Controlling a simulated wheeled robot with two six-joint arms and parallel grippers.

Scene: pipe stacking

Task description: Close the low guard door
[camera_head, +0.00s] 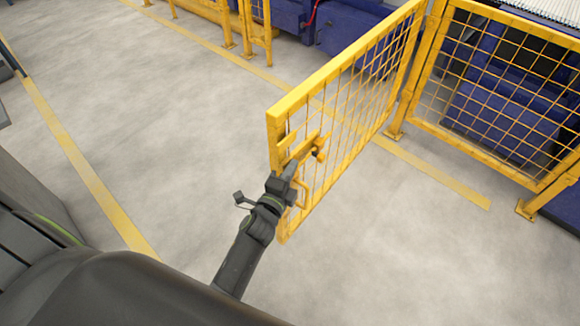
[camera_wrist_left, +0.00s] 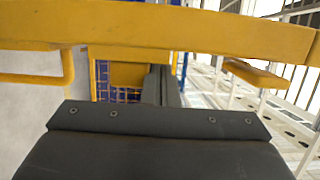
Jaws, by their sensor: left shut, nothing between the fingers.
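The low guard door (camera_head: 340,67), a yellow frame with wire mesh, stands open in the head view, swung out from the fence post (camera_head: 416,80) at its right end. Its yellow latch plate (camera_head: 304,147) and a bent handle (camera_head: 302,192) are near its free edge. My left gripper (camera_head: 291,170) is shut and empty, close against the door's near face by the latch and handle. In the left wrist view, yellow bars (camera_wrist_left: 150,30) cross in front of the dark fingers (camera_wrist_left: 160,86). Whether the fingers touch the door is unclear. My right gripper is out of view.
A fixed yellow mesh fence panel (camera_head: 500,90) continues right of the post, with blue machinery (camera_head: 500,118) behind it. Another yellow fence section (camera_head: 258,30) stands at the back. Yellow floor lines (camera_head: 85,165) mark the grey floor, which is clear left of the door.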

